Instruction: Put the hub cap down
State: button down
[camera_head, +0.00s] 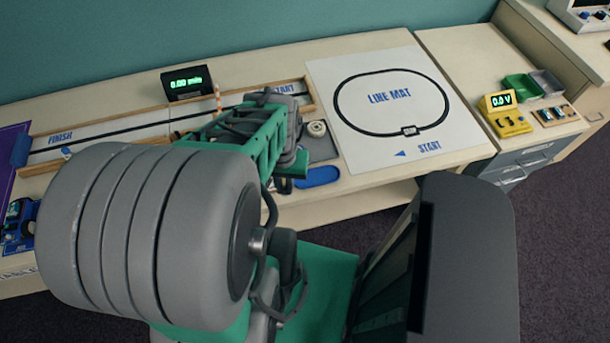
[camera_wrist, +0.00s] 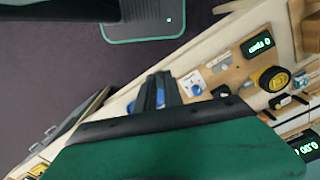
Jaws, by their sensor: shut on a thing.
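In the wrist view my gripper (camera_wrist: 155,97) shows as dark fingers past the green edge of my wrist. It is shut on a small blue thing, which I take to be the hub cap (camera_wrist: 160,98); only a sliver of it shows between the fingers. The gripper appears over the pale bench top, but I cannot tell its height or whether the cap touches anything.
A yellow wheel with a black tyre (camera_wrist: 272,78) and an rpm display (camera_wrist: 258,45) are on the bench in the wrist view. In the head view, a blue oval pad (camera_head: 317,176) lies near the bench's front edge. The line mat (camera_head: 385,100) is clear of loose objects.

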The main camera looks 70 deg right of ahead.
jog(key=d+f, duration=0.3)
jog(key=d, duration=0.1)
jog(key=s+d+f, duration=0.1)
jog(key=d+f, duration=0.2)
jog(key=s+d+f, duration=0.1)
jog(key=d+f, duration=0.2)
jog(key=d, duration=0.1)
jog(key=shift+d+p, duration=0.3)
jog(key=shift+p, duration=0.05)
notch_tip(320, 180, down, 3)
jog(key=shift+r+p, duration=0.15)
jog(key=shift+p, duration=0.3)
jog(key=shift+f, duration=0.35)
jog(key=c, duration=1.9)
grip_release()
jog(key=shift+d, duration=0.1)
jog(key=o, duration=0.4)
jog(key=shift+r, duration=0.1)
